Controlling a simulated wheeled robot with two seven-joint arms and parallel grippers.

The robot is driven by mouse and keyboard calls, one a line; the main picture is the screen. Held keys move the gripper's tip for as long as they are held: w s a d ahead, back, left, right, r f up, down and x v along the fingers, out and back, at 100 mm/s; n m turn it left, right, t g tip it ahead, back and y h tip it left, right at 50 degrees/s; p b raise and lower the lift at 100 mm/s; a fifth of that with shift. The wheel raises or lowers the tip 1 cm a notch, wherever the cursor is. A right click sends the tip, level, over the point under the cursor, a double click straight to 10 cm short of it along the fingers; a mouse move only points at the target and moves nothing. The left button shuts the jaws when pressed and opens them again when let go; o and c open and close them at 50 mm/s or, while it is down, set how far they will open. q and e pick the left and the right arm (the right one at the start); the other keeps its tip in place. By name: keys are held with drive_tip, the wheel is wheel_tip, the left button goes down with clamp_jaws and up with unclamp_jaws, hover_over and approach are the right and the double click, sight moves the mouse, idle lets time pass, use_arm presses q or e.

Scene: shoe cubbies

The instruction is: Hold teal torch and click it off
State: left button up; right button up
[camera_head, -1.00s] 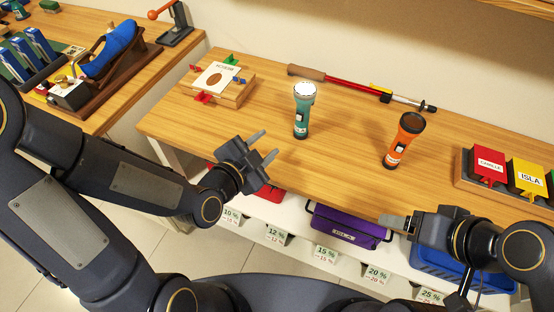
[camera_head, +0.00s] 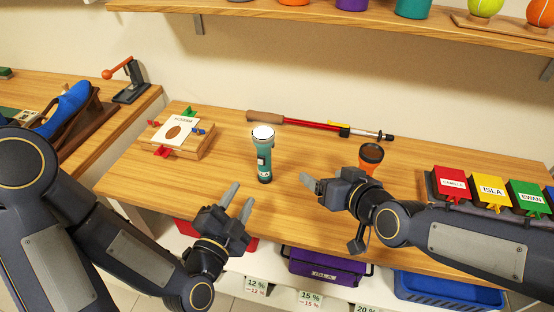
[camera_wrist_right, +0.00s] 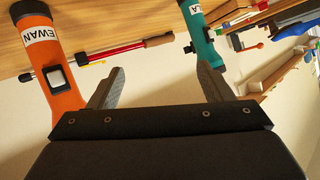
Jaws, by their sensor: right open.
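The teal torch (camera_head: 264,158) stands upright on the wooden bench with its lit-looking pale lens facing up. In the right wrist view the teal torch (camera_wrist_right: 198,40) shows beyond one fingertip, with part of a name label. My left gripper (camera_head: 235,200) is open and empty, in front of and a little left of the teal torch, apart from it. My right gripper (camera_head: 315,183) is open and empty, to the right of the teal torch; it also shows in the right wrist view (camera_wrist_right: 160,85). It partly hides the orange torch (camera_head: 371,154), labelled EWAN in the right wrist view (camera_wrist_right: 48,62).
A red pole tool (camera_head: 315,125) lies along the back of the bench (camera_head: 220,185). A wooden block with a card (camera_head: 182,135) sits at the left. Coloured name boxes (camera_head: 490,190) stand at the right. A purple bin (camera_head: 325,265) and blue bin (camera_head: 440,290) are below the front edge.

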sight(268, 145)
drive_tip(key=w+a+n+t, duration=0.1)
drive_tip(key=a, duration=0.2)
drive_tip(key=w+a+n+t+y, duration=0.1)
drive_tip(key=w+a, duration=0.1)
drive_tip(key=a, duration=0.1)
drive_tip(key=w+a+r+t, duration=0.1)
drive_tip(key=a+t, duration=0.1)
drive_tip(key=a, duration=0.1)
drive_tip(key=shift+w+n, duration=0.35)
drive_tip(key=shift+n, duration=0.05)
drive_tip(key=shift+w+a+r+t+y, duration=0.1)
drive_tip(key=shift+a+r+t+y, duration=0.05)
drive_tip(key=shift+a+t+y, duration=0.35)
drive_tip(key=shift+x, duration=3.85)
drive_tip(key=c, duration=1.1)
use_arm(q)
clamp_jaws()
